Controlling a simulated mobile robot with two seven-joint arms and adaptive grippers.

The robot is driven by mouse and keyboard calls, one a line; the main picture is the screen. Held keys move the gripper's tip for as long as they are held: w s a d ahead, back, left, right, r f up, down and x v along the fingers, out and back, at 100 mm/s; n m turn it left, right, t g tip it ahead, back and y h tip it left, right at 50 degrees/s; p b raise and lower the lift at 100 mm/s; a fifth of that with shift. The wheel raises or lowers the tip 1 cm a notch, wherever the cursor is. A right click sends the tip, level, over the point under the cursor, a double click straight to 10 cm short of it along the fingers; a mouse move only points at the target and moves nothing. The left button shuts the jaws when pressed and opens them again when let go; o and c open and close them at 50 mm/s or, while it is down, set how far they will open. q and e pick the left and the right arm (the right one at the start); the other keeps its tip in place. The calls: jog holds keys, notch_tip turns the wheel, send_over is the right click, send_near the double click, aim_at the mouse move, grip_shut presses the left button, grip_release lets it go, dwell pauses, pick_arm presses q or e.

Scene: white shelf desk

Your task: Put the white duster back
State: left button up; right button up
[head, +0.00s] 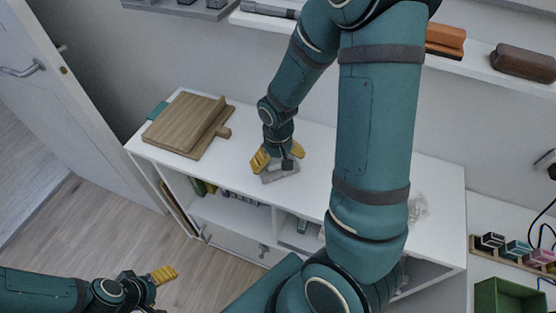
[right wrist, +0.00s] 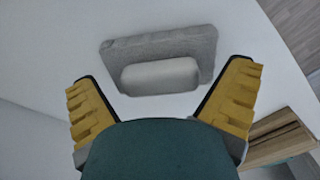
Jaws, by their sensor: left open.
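The white duster (head: 281,173), a grey pad with a paler rounded grip, lies on the white desk top (head: 320,157). In the right wrist view the duster (right wrist: 160,72) sits ahead of and between my right fingers, with clear gaps on both sides. My right gripper (head: 278,158) is open and empty, close above the duster; its yellow fingers also show in the right wrist view (right wrist: 162,92). In the head view it partly covers the duster. My left gripper (head: 160,285) is open and empty, low at the left over the floor, away from the desk.
Wooden boards (head: 185,122) lie on the desk's left end. Wall shelves above hold an orange-brown block (head: 445,40) and a dark brown eraser-like object (head: 524,62). A grey smudge (head: 418,208) marks the desk's right part. A green bin (head: 508,299) stands lower right.

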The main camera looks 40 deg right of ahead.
aim_at(278, 160)
pick_arm(q)
jog(key=r+p, duration=0.1)
jog(key=p, duration=0.1)
jog(key=r+p, duration=0.1)
jog(key=r, duration=0.1)
jog(key=shift+s+r+p, duration=0.3)
jog(key=shift+s+p, duration=0.05)
pick_arm(e)
notch_tip(278, 160, up, 12)
dwell(0.3)
